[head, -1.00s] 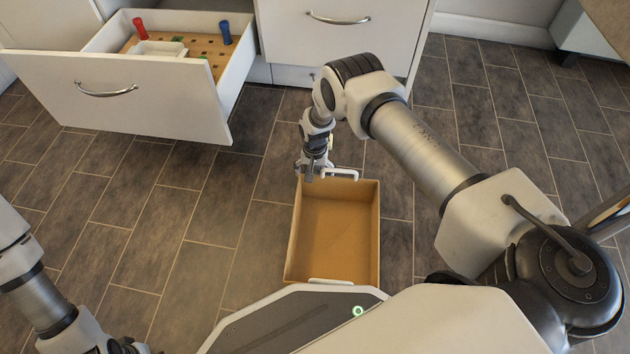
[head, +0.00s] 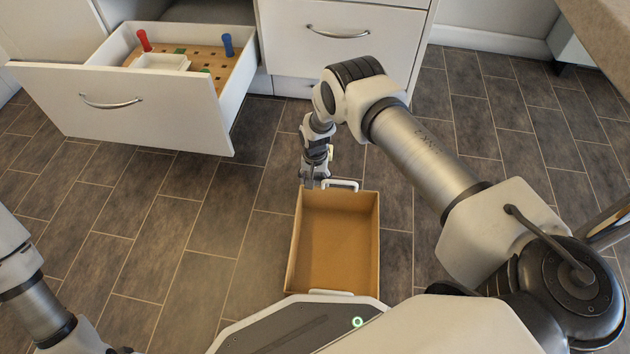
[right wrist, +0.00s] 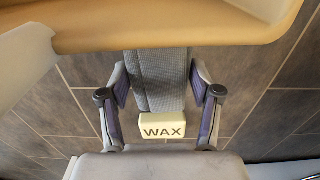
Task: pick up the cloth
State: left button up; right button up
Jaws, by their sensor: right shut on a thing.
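In the right wrist view, a grey, textured piece that looks like the folded cloth (right wrist: 160,82) lies between the two fingers of my right gripper (right wrist: 158,72). In the head view my right gripper (head: 309,181) points down at the far left corner of an open tan box (head: 375,245). The cloth cannot be made out there. My left gripper is outside the frame; only its arm shows at lower left.
The box stands on the dark tiled floor before my base and looks empty. An open white drawer (head: 150,105) at upper left holds a pegboard (head: 205,62), red and blue pegs and a white tray (head: 160,62). A closed drawer (head: 310,45) is behind. Floor between is clear.

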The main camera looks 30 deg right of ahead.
aim_at(315, 179)
notch_tip(315, 179, up, 16)
jog(key=p, duration=0.7)
jog(key=shift+f, duration=0.15)
